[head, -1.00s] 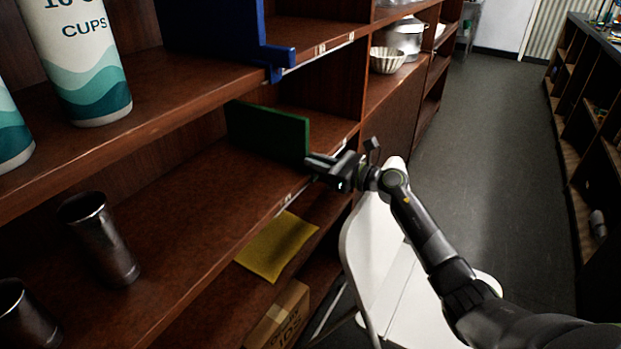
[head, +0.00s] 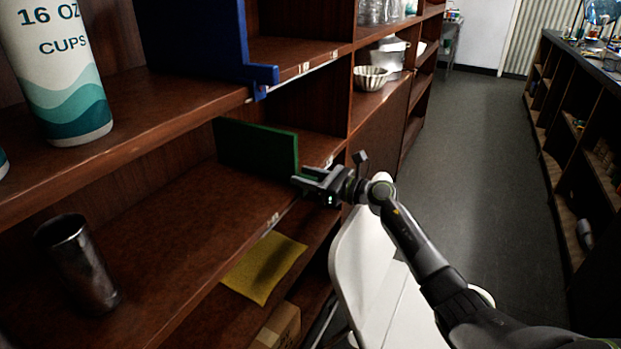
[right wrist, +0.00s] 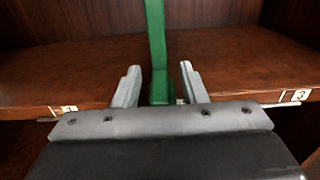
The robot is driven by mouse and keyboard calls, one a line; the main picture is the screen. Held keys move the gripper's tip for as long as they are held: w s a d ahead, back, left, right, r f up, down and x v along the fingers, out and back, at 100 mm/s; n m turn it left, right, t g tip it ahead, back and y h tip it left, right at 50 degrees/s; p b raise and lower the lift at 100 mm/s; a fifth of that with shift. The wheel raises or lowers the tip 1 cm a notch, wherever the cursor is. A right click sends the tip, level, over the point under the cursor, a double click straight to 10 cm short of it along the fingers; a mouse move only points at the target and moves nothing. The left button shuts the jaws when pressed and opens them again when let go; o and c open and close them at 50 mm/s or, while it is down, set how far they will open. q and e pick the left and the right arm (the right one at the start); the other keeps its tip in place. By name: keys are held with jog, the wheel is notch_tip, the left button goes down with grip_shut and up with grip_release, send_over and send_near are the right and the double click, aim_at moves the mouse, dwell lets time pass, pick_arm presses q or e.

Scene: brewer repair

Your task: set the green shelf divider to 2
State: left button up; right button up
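The green shelf divider (head: 257,148) stands upright on the middle shelf, its front edge near the shelf lip. My right gripper (head: 302,178) is at that front edge. In the right wrist view the divider (right wrist: 156,45) rises between the two fingers of my right gripper (right wrist: 158,84). The fingers are open, with a gap on each side of the divider. A label 1 (right wrist: 69,109) shows on the shelf edge to the left and a label 3 (right wrist: 300,95) to the right. The edge between them is hidden by my gripper. My left gripper is not in view.
A blue divider (head: 195,40) and a cup canister (head: 62,75) stand on the upper shelf. A metal tumbler (head: 78,265) is at lower left. A yellow cloth (head: 264,266) lies on the shelf below. A white folding chair (head: 372,265) stands under my right arm. The aisle floor (head: 465,150) is clear.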

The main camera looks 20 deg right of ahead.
jog(key=v, duration=0.4)
jog(key=shift+s+d+f, duration=0.15)
jog(key=shift+s+d, duration=0.05)
jog(key=shift+d, duration=0.1)
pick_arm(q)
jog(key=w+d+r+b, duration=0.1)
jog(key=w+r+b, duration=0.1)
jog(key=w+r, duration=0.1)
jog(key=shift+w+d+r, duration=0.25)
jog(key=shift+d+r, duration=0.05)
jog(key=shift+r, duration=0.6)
pick_arm(e)
send_near(318, 181)
jog(key=shift+v, duration=2.25)
jog(key=shift+w, duration=0.1)
